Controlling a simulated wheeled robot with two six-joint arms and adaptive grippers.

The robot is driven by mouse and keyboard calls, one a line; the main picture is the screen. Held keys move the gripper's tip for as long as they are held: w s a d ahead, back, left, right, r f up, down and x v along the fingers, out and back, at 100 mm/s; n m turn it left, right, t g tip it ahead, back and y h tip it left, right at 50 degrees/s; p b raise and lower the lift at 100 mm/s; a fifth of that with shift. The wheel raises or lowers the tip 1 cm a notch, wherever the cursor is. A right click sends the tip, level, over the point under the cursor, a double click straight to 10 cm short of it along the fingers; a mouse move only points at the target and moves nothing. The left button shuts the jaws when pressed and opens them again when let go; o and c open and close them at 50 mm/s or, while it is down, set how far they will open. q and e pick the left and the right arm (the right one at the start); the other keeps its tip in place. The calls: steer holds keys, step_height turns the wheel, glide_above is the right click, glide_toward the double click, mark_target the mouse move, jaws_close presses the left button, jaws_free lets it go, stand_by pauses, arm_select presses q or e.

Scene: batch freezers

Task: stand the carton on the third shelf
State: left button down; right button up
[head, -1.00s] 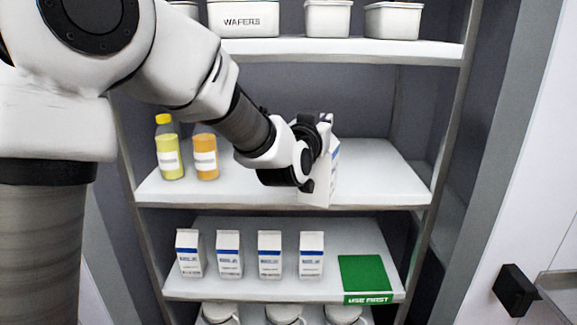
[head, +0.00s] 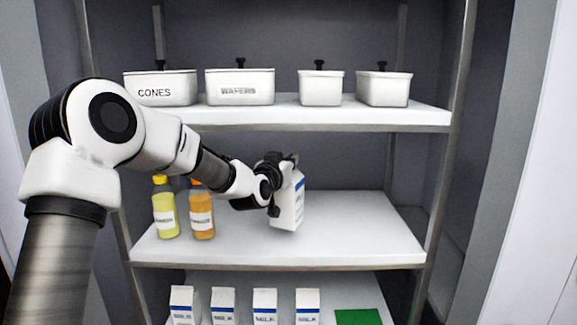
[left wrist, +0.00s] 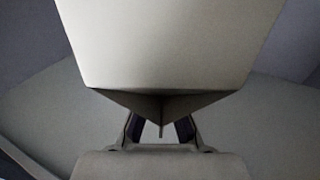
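My left gripper (head: 277,190) is shut on a white milk carton (head: 289,206) with a blue band, in the head view. The carton leans a little, in front of or over the middle shelf (head: 345,235). I cannot tell whether its base touches the shelf. In the left wrist view the pale carton (left wrist: 165,45) fills the upper middle, with the dark fingers of my left gripper (left wrist: 160,130) at its folded end. My right gripper is not in view.
A yellow bottle (head: 164,211) and an orange bottle (head: 202,215) stand left on the middle shelf; its right side is clear. Lidded tubs (head: 240,88) stand on the shelf above. Several cartons (head: 265,308) and a green mat (head: 358,317) are on the shelf below.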

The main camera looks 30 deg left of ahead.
arm_select(q)
steer(key=shift+w+a, duration=0.25)
steer(key=shift+a, duration=0.15)
steer(key=shift+w+a+f, duration=0.1)
steer(key=shift+f, duration=0.1)
step_height(320, 180, down, 2)
steer(key=shift+f+p, duration=0.25)
steer(key=shift+p, duration=0.75)
steer(key=shift+f, duration=0.5)
steer(key=c, duration=1.3)
jaws_free()
steer(key=shift+r, duration=0.15)
